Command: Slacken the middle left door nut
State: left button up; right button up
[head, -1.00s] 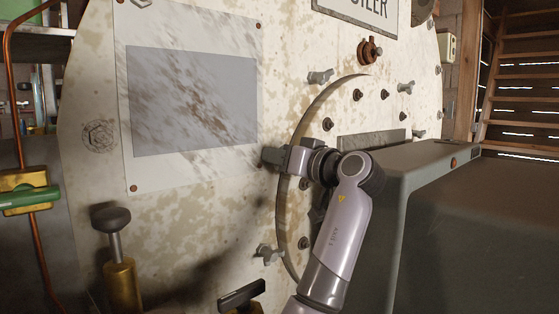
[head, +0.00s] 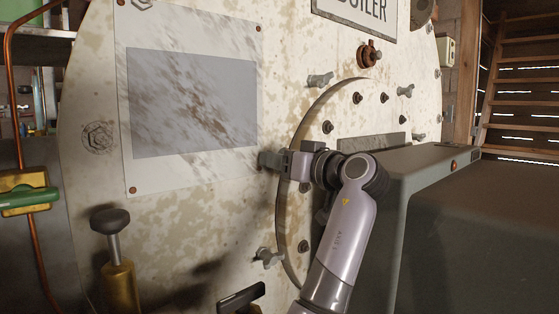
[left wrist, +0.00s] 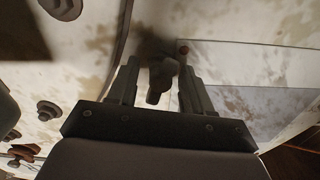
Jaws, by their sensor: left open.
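The middle left door nut (left wrist: 162,80) is a grey wing nut at the left rim of the round boiler door (head: 289,215). In the left wrist view it stands between the two fingers of my left gripper (left wrist: 158,84), which are apart on either side of it. I cannot tell whether either finger touches it. In the head view my left gripper (head: 271,160) is at the door's left rim and hides this nut. Other wing nuts sit at the upper left (head: 320,79) and lower left (head: 268,257) of the rim. My right gripper is not in view.
A marbled panel (head: 190,170) is on the boiler face left of the door. A brass-based knob (head: 111,222) and a dark lever handle (head: 242,297) stick out below. A dark boxy housing (head: 480,220) covers the right of the door. Wooden stairs (head: 520,90) are behind.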

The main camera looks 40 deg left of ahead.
pick_arm(q)
jog(key=d, duration=0.6)
jog(key=shift+s+d, duration=0.25)
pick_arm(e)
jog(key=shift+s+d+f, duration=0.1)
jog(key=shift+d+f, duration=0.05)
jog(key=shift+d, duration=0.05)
pick_arm(q)
jog(key=shift+d, duration=0.1)
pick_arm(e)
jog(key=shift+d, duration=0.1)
